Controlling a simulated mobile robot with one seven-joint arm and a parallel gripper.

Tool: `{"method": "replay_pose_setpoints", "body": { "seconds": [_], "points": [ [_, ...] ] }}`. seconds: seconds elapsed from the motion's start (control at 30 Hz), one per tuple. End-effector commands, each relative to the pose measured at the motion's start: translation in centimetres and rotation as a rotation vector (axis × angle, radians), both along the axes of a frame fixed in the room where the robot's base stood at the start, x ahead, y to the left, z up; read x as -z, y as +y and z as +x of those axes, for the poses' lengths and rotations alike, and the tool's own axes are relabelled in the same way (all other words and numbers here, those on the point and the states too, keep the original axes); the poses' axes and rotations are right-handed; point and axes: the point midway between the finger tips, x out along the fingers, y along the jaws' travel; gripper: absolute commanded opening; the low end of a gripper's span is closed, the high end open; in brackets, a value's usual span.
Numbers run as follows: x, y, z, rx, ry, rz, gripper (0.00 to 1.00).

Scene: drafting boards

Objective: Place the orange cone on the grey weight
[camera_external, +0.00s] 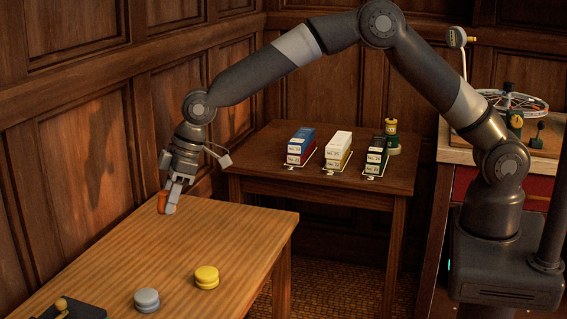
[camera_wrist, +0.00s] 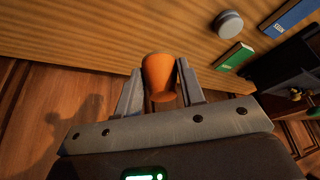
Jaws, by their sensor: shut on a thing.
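The orange cone (camera_external: 162,202) is between the fingers of my gripper (camera_external: 168,208), at the far left end of the wooden table. In the wrist view the cone (camera_wrist: 158,76) sits between the two fingers of my gripper (camera_wrist: 159,68), which is shut on it. I cannot tell whether the cone touches the tabletop. The grey weight (camera_external: 147,300) is a round, grooved disc near the front of the table, well apart from my gripper. A round grey weight also shows at the top of the wrist view (camera_wrist: 228,24).
A yellow weight (camera_external: 206,278) lies right of the grey one. A dark object with a brass knob (camera_external: 62,307) is at the front left. The wooden table (camera_external: 150,250) is clear between. A side table (camera_external: 262,155) holds blue, white and green boxes. Panelled walls stand close behind my gripper.

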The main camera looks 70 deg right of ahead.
Motion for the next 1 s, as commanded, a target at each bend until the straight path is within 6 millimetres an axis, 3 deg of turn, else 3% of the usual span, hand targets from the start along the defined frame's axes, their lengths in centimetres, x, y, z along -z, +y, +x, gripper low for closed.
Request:
{"method": "replay_pose_setpoints", "body": {
  "seconds": [0.1, 0.27, 0.7, 0.83, 1.0],
  "points": [
    [-0.4, 2.8, -1.5, -0.058, -0.001, -0.001, 0.13],
    [-0.2, 4.9, -2.4, -0.091, -0.001, 0.0, 0.13],
    [5.2, 14.0, -2.6, -0.094, -0.001, -0.001, 0.13],
    [6.2, 15.5, -2.6, -0.092, -0.001, -0.001, 0.13],
    [6.9, 16.0, -2.5, -0.089, -0.001, -0.001, 0.13]
  ]
}}
